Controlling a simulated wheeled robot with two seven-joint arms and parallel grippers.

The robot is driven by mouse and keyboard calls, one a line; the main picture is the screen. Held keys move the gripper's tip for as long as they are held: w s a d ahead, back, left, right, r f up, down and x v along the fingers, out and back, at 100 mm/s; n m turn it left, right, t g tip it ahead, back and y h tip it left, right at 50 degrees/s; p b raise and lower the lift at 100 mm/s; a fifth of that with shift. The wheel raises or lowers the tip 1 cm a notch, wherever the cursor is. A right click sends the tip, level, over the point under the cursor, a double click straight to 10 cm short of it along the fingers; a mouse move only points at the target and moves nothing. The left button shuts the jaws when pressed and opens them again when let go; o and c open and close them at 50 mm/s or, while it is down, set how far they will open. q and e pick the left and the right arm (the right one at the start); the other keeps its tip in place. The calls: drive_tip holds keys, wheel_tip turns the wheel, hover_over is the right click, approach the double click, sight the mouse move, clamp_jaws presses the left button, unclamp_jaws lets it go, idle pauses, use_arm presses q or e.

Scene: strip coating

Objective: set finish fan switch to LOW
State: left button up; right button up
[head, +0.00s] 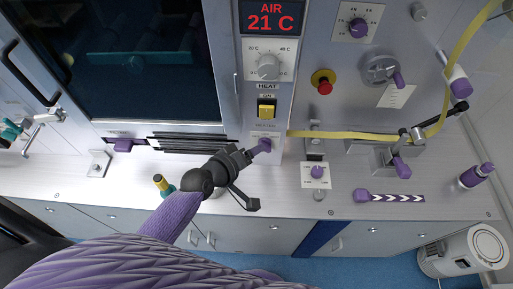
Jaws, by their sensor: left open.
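The finish fan switch cannot be named for certain, as the small labels are too small to read. A purple knob (264,146) sits low on the grey control column, below the yellow heater switch. My left gripper (249,180) is open and dark grey, with one finger close to the low column knob; contact cannot be told. My right gripper is not in view.
The column also has a red 21 C display (270,18), a heat dial (268,67) and the yellow rocker switch (267,108). A red stop button (323,82) and a yellow hose (350,135) are to the right. A purple-capped bottle (477,177) stands on the bench's right end.

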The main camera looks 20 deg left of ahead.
use_arm(q)
drive_tip(key=b+x, duration=0.1)
drive_tip(key=x, duration=0.3)
drive_tip(key=shift+w, duration=0.1)
clamp_jaws()
idle(0.3)
